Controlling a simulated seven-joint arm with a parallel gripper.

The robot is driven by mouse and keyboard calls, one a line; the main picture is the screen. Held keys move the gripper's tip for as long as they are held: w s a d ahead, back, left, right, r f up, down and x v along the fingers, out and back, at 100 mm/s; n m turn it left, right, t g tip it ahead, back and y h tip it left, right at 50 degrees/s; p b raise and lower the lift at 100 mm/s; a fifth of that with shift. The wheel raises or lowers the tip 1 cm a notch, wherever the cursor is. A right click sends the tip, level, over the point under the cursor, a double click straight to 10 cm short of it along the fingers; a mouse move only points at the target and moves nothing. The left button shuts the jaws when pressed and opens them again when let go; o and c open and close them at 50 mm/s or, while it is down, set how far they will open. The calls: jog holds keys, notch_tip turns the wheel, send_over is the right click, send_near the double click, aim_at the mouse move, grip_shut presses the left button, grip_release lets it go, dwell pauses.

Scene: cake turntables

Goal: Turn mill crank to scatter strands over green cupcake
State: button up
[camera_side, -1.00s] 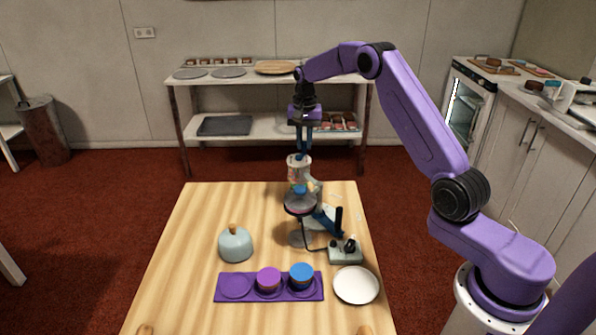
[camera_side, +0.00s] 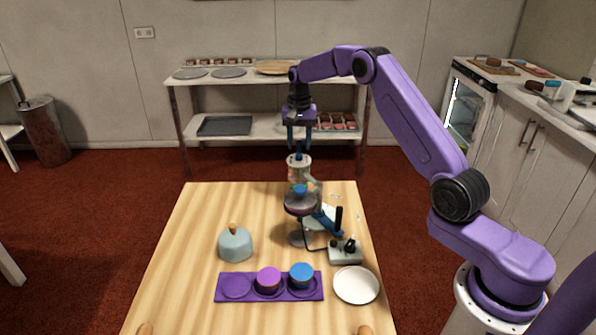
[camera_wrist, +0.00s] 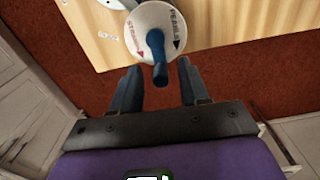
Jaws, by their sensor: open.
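The mill (camera_side: 299,173) is a clear-bodied device with colored contents, mounted over the turntable (camera_side: 300,208). In the wrist view its white round top (camera_wrist: 140,32) carries the words STRANDS and PEARLS, and the blue crank (camera_wrist: 157,50) points toward my gripper. My gripper (camera_side: 299,147) is open above the mill, pointing down. In the wrist view its fingers (camera_wrist: 158,70) stand on either side of the crank's end; I cannot tell whether either touches it. I cannot make out a green cupcake; the turntable top is partly hidden under the mill.
A purple tray (camera_side: 258,297) at the front holds a purple cupcake (camera_side: 268,278) and a blue cupcake (camera_side: 302,275), with one empty place. A white plate (camera_side: 356,286), a control box (camera_side: 345,256) and a pale blue domed object (camera_side: 235,246) stand nearby. The table's back left is clear.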

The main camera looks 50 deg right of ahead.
jog(key=shift+d+r, duration=0.15)
jog(key=shift+r, duration=3.35)
jog(key=shift+a+r, duration=0.1)
jog(key=shift+a, duration=0.25)
jog(key=s+a+r+n, duration=0.2)
jog(key=s+a+n, duration=0.25)
jog(key=a, duration=0.35)
jog(key=s+a+r+n, duration=0.25)
jog(key=s+a, duration=0.25)
jog(key=a, duration=0.3)
jog(key=s+a+n, duration=0.3)
jog(key=s, duration=0.4)
jog(key=s+a+n, duration=0.3)
jog(key=s, duration=0.5)
jog(key=s+d+f+n, duration=0.2)
jog(key=s+n, duration=0.2)
jog(key=s, duration=0.6)
jog(key=s+d+f+n, duration=0.2)
jog(key=s+n, duration=0.3)
jog(key=s, duration=0.6)
jog(key=shift+s+d+f, duration=0.15)
jog(key=shift+d+f, duration=0.05)
jog(key=shift+f, duration=0.2)
